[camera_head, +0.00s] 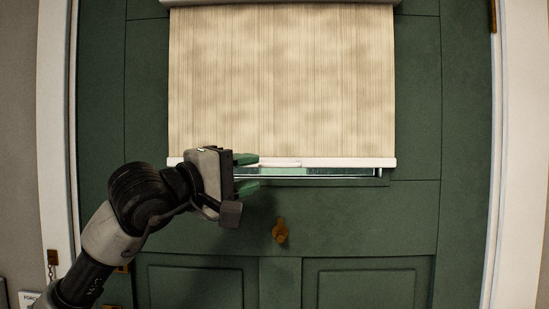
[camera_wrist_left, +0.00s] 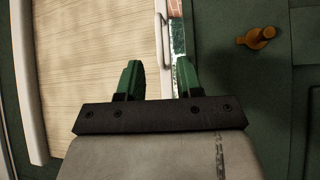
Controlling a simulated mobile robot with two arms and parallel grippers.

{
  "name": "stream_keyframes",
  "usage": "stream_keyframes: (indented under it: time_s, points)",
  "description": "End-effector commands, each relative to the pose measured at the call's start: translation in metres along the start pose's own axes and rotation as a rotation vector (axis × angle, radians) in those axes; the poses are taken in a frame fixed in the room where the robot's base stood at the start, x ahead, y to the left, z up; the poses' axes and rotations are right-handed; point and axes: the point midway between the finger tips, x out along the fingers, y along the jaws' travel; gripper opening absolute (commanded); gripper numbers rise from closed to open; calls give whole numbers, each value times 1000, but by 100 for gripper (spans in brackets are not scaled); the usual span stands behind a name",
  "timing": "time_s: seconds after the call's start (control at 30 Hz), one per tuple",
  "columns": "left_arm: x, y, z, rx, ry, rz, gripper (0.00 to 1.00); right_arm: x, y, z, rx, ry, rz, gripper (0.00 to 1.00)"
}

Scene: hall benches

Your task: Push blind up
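A beige blind (camera_head: 282,80) covers most of the window in a green door, with a white bottom bar (camera_head: 345,162) along its lower edge. A thin strip of glass (camera_head: 320,172) shows below the bar. My left gripper (camera_head: 252,172) is at the left part of the bar, with one green finger level with the bar and the other below it. In the left wrist view the gripper (camera_wrist_left: 158,80) is open, its fingers apart on either side of the bar's line (camera_wrist_left: 160,45). Whether the fingers touch the bar is unclear. My right gripper is not in view.
The green door (camera_head: 400,215) has a brass knob (camera_head: 280,231) below the window, also seen in the left wrist view (camera_wrist_left: 256,38). White door frames (camera_head: 520,150) stand on both sides. A small sign (camera_head: 28,298) is at the lower left.

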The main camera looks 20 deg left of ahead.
Motion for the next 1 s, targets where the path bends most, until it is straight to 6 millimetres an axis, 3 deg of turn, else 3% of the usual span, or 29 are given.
stream_keyframes:
  time_s: [0.1, 0.3, 0.73, 1.0]
  points:
    - [25, 4, 0, -3, -3, -2, 36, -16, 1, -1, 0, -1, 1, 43]
    - [54, 3, 1, -4, -3, 1, 36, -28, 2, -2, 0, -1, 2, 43]
    - [64, 0, 1, -1, -2, 0, 36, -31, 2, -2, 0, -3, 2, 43]
    - [64, 0, 1, -2, -2, 1, 0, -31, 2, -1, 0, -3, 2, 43]
